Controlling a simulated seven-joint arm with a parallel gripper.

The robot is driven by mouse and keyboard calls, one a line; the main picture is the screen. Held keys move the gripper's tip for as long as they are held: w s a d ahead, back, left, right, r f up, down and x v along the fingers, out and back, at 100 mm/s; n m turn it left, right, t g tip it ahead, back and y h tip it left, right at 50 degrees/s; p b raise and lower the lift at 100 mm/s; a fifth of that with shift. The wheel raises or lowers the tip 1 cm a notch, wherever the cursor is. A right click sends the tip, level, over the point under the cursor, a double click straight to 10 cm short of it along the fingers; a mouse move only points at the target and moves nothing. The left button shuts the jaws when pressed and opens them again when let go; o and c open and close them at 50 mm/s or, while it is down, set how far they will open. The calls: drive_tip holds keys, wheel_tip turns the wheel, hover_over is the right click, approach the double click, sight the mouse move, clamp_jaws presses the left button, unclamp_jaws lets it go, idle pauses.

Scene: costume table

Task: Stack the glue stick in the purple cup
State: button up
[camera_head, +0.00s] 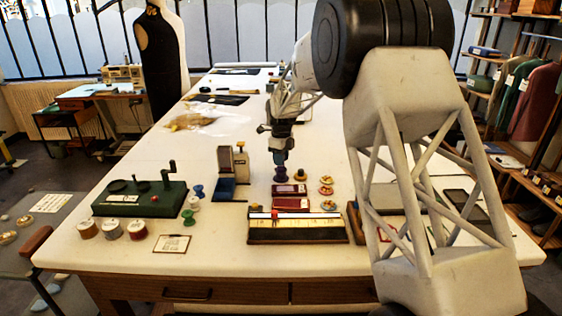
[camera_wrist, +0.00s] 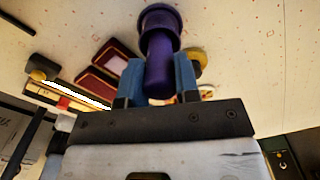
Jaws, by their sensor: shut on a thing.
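My gripper (camera_wrist: 160,82) is shut on a dark purple cylinder, which looks like the glue stick (camera_wrist: 160,68); its blue fingers stand on either side of it. The purple cup (camera_wrist: 152,14) is at the far end of the stick in the wrist view, and the two overlap there. I cannot tell whether the stick's end is inside the cup or just above it. In the head view my gripper (camera_head: 281,157) points down over the table, with the small purple cup (camera_head: 280,174) right beneath it. The stick is mostly hidden by the fingers there.
Dark red cases (camera_head: 290,190) lie just in front of the cup. Small round items (camera_head: 326,184) stand to the right. A green hand-cranked machine (camera_head: 140,199) and thread spools (camera_head: 112,230) are left. White table (camera_head: 225,260) is free in front.

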drive_tip(key=shift+f, duration=0.55)
drive_tip(key=shift+f, duration=0.35)
drive_tip(key=o, duration=0.9)
wheel_tip(320, 180, up, 13)
drive_tip(key=shift+f, duration=0.2)
idle(0.8)
